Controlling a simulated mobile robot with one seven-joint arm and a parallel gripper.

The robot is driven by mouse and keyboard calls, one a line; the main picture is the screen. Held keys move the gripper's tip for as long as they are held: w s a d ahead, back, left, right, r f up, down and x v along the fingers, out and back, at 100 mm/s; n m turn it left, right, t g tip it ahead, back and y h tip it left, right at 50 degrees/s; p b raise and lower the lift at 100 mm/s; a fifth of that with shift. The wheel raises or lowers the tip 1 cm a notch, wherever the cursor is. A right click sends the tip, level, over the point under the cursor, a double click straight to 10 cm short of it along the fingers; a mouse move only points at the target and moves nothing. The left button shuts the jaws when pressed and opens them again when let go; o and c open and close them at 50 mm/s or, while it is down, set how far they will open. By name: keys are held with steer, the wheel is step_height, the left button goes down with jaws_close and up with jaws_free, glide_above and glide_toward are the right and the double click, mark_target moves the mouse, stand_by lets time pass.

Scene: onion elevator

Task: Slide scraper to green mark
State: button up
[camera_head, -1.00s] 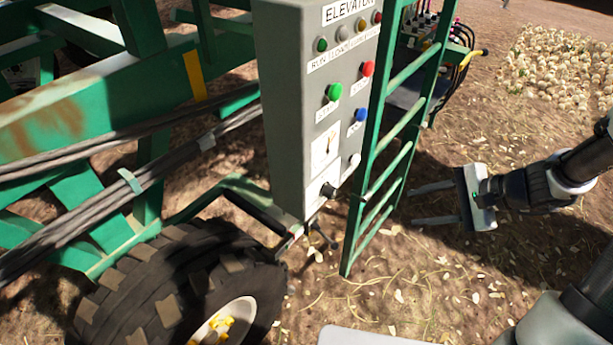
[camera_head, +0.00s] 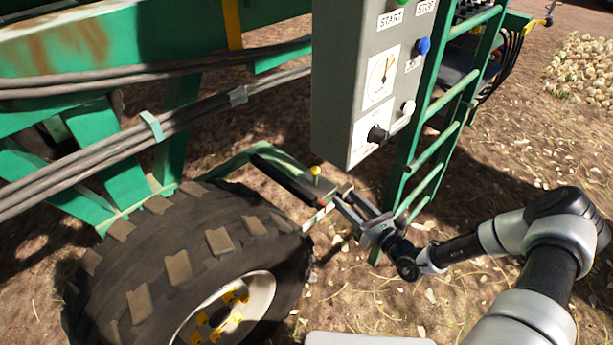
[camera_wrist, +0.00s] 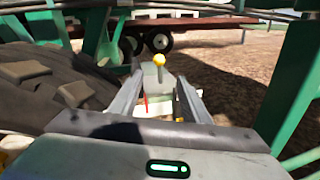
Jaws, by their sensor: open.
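The scraper control shows as a yellow-knobbed lever (camera_head: 316,171) on a dark rail (camera_head: 288,182) fixed to a green bracket beside the tyre. A red-and-white strip (camera_head: 318,216) lies at the rail's near end. I cannot make out the green mark apart from the green bracket. My gripper (camera_head: 344,196) is open, low beside the rail's near end and pointing toward the lever. In the wrist view, the yellow knob (camera_wrist: 159,59) stands beyond the fingertips, centred between the two fingers, apart from them. A little red shows between the fingers.
A large tyre (camera_head: 190,265) stands left of my gripper. The grey control box (camera_head: 365,95) hangs above the rail, with a dial and buttons. A green ladder (camera_head: 440,130) rises just right of the gripper.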

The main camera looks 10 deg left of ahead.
mark_target(318, 173)
steer(key=b+x, duration=0.3)
steer(key=x, duration=1.3)
steer(key=shift+w+a, duration=0.2)
steer(key=shift+w, duration=0.05)
jaws_close()
